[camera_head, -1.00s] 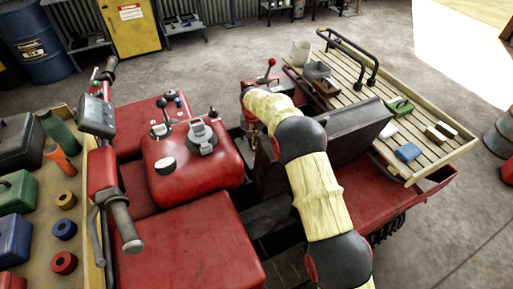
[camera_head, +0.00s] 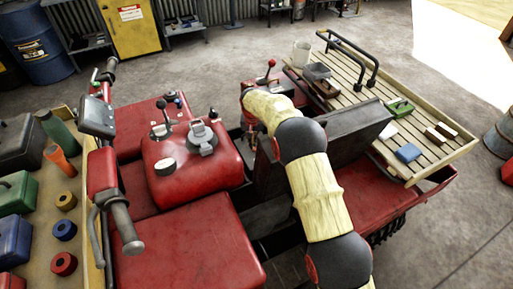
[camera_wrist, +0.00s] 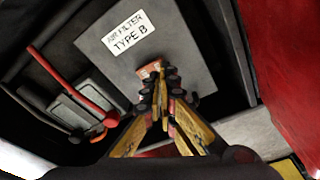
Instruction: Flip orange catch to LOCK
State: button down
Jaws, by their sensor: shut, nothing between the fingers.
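In the wrist view a grey cover (camera_wrist: 190,50) carries a white label (camera_wrist: 131,31) reading "AIR FILTER TYPE B". A small orange-red piece (camera_wrist: 148,70) shows on the cover below the label, probably the orange catch. My gripper's fingertips (camera_wrist: 162,84) are shut and empty, right at this piece, and hide part of it. I cannot tell whether they touch it. The catch's position and any LOCK marking are not readable. In the head view my arm reaches down beside the black seat, and my gripper is hidden there.
A red lever (camera_wrist: 80,90) and a small orange part (camera_wrist: 97,135) lie left of my fingers. A red panel (camera_wrist: 285,70) stands close on the right. The head view shows the red tank (camera_head: 190,155), black seat (camera_head: 350,130) and slatted rack (camera_head: 440,160).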

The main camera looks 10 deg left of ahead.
jog(key=shift+f+b, duration=0.35)
jog(key=shift+f, duration=0.7)
dwell(0.8)
jog(key=shift+r+p, duration=1.95)
jog(key=shift+r, duration=1.65)
